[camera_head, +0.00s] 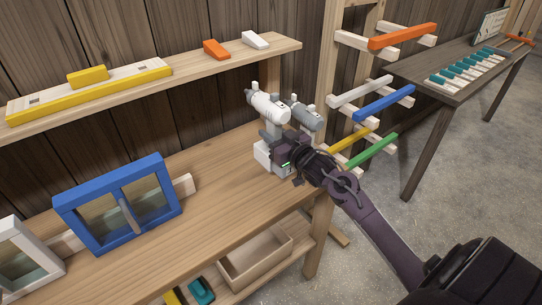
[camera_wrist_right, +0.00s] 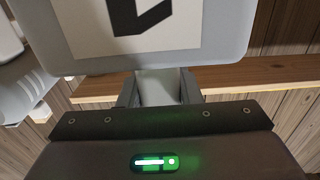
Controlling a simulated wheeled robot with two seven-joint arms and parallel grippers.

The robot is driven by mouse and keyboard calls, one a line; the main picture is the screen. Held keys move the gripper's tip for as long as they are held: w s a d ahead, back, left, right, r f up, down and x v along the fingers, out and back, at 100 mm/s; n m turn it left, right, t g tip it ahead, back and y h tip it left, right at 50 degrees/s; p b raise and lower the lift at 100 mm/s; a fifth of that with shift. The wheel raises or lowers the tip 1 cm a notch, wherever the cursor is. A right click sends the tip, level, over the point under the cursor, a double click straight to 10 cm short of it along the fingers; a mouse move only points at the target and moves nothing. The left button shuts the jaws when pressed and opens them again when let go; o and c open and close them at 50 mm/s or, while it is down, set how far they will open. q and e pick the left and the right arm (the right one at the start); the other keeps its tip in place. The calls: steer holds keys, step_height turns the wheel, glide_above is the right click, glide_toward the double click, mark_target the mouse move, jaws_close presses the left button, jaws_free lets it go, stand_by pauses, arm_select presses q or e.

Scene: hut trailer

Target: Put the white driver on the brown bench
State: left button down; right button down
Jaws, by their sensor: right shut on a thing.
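The white driver (camera_head: 266,105) stands upright near the right end of the light wooden workbench, its white base (camera_head: 262,155) low beside my gripper. My right gripper (camera_head: 276,147) is shut on the white driver, around its handle; I cannot tell whether the base touches the bench top. In the right wrist view, my right gripper (camera_wrist_right: 159,90) closes on a pale grip below a large pale block with a black mark (camera_wrist_right: 150,20). A grey driver (camera_head: 306,116) is just behind, partly hidden. The dark brown bench (camera_head: 450,88) stands at the far right. My left gripper is out of view.
The brown bench holds a row of teal and white pieces (camera_head: 470,67); its near end is partly clear. A rack with coloured bars (camera_head: 385,103) stands between the benches. A blue-framed window (camera_head: 120,203) and an upper shelf (camera_head: 190,68) are on the left.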

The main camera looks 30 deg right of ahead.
mark_target(289, 173)
step_height(289, 173, down, 9)
steer(key=shift+r+p, duration=0.1)
steer(key=shift+p, duration=0.45)
steer(key=c, duration=1)
jaws_free()
steer(key=shift+s+f, duration=0.1)
steer(key=shift+f, duration=0.2)
steer(key=shift+c, duration=0.2)
steer(key=shift+r, duration=0.1)
steer(key=s, duration=0.4)
steer(key=s+b, duration=0.1)
steer(key=s, duration=0.3)
steer(key=s+b, duration=0.1)
steer(key=s, duration=0.3)
steer(key=shift+d, duration=0.4)
